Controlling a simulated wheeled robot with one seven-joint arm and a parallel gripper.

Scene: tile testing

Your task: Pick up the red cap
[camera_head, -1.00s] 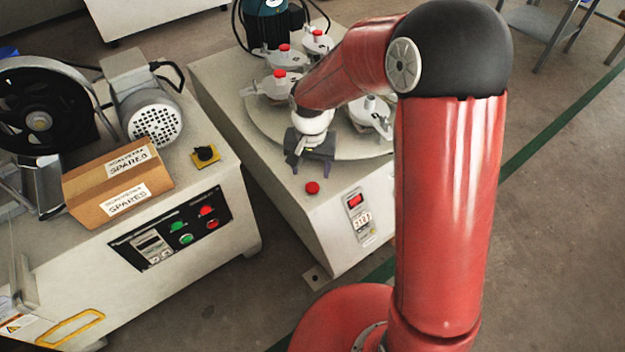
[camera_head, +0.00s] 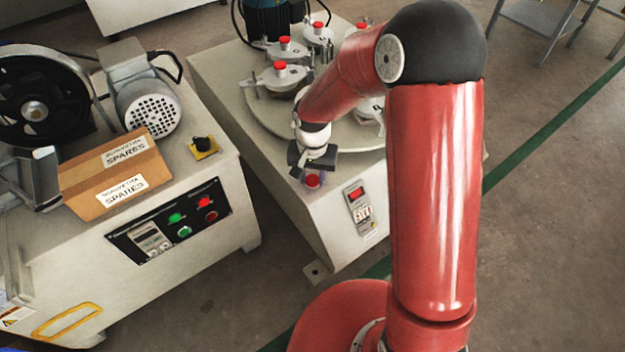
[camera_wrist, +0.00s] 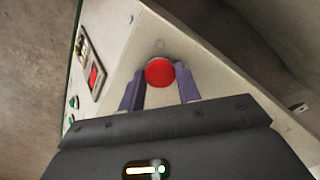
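The red cap (camera_head: 313,180) is on the pale top of the testing machine (camera_head: 283,190), near its front corner. It also shows in the wrist view (camera_wrist: 160,72), just beyond and between the fingertips. My gripper (camera_head: 312,174) is right above the cap in the head view. In the wrist view, its two purple fingers (camera_wrist: 160,92) are apart, with nothing held between them. I cannot tell how much height is left between the fingertips and the cap.
The round turntable (camera_head: 262,122) behind carries several clamps with red knobs, such as this one (camera_head: 280,66). A cardboard spares box (camera_head: 85,198) sits on the machine at left. A display panel (camera_head: 361,211) is on the testing machine's front. The top around the cap is clear.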

